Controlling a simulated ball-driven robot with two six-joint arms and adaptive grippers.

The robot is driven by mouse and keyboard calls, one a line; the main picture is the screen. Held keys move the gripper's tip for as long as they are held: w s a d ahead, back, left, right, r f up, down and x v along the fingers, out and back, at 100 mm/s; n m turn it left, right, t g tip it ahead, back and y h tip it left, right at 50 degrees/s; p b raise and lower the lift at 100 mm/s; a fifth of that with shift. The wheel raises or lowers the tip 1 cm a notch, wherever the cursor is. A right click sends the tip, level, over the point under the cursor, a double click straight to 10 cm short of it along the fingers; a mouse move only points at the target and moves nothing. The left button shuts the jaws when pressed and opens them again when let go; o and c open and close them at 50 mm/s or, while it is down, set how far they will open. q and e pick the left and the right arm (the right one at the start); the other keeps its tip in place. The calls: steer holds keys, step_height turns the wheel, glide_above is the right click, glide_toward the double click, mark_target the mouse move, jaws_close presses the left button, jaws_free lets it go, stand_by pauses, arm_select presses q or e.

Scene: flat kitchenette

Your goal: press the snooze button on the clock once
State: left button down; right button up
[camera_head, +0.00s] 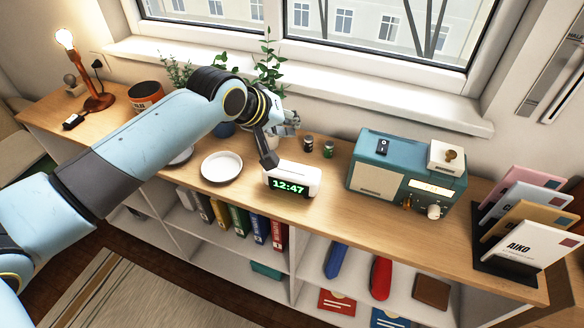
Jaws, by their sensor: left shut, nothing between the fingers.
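The white clock (305,181) stands upright on the wooden shelf top, with green digits reading 12:47 on its dark face. My left arm reaches in from the left, and my left gripper (269,161) is shut and empty. Its fingertips point down at the left part of the clock's top. I cannot tell whether they touch the clock or stand just behind or above it. The snooze button cannot be made out clearly. My right gripper is not in view.
A white dish (222,167) lies left of the clock. A teal radio (408,172) stands to the right, then a letter rack (505,262). A lamp (85,75) and plants (270,72) are further back. The shelf's front edge is close.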

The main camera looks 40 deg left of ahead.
arm_select(q)
steer(key=b, duration=0.8)
glide_above(289, 167)
step_height(289, 167, down, 8)
steer(key=shift+r, duration=0.1)
steer(key=shift+f, duration=0.45)
steer(key=shift+f, duration=0.2)
stand_by(0.4)
steer(key=shift+f, duration=0.2)
steer(key=shift+d+f, duration=0.1)
steer(key=shift+f, duration=0.25)
stand_by(0.6)
stand_by(0.3)
steer(key=shift+r+p, duration=0.75)
steer(key=shift+p, duration=0.25)
